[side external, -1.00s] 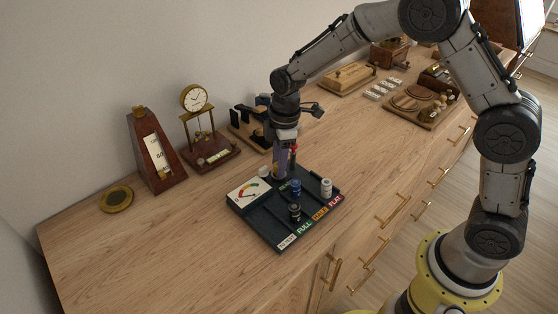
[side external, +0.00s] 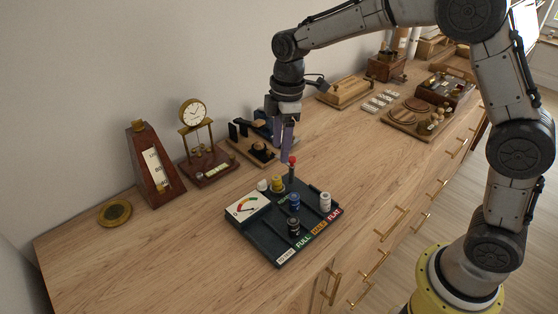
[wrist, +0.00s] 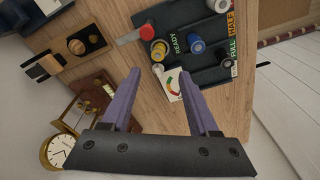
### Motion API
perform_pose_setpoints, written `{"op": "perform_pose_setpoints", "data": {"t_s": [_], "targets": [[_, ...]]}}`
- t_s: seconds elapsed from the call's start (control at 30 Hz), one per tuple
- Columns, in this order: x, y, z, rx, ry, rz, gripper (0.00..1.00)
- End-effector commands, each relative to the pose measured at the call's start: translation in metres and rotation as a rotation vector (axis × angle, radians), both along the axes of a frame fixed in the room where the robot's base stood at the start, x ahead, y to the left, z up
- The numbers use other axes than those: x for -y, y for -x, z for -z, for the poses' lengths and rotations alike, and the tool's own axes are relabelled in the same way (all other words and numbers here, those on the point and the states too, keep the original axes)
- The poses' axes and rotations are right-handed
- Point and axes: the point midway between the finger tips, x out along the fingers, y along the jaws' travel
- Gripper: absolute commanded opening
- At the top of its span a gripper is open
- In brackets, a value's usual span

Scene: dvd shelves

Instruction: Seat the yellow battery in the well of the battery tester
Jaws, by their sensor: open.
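The battery tester (side external: 268,240) is a dark tray with a white dial (side external: 247,205) on the counter. The yellow battery (side external: 277,184) stands upright at its back beside the dial; it also shows near the READY label in the wrist view (wrist: 158,46). Its lower end is hidden, so I cannot tell how deep it sits in the well. A red-knobbed post (side external: 292,161) stands just to its right. A blue battery (side external: 293,201), a black one (side external: 293,227) and a white one (side external: 325,202) stand in the tray. My gripper (side external: 287,157) is open and empty above the tester's back; its fingers (wrist: 158,78) are apart.
A small pale cylinder (side external: 262,185) stands close left of the yellow battery. A metronome (side external: 155,170), a clock (side external: 194,113) and a dark wooden stand (side external: 253,150) line the wall.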

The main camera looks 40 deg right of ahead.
Motion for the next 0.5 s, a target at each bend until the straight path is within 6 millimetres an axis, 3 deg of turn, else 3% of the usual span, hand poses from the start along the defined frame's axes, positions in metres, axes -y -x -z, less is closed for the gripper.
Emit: {"op": "perform_pose_setpoints", "data": {"t_s": [0.13,0.5], "targets": [[0.002,0.0,-0.018,0.001,0.0,0.001,0.61],[0.005,0.007,-0.033,0.012,0.0,0.027,0.61]]}}
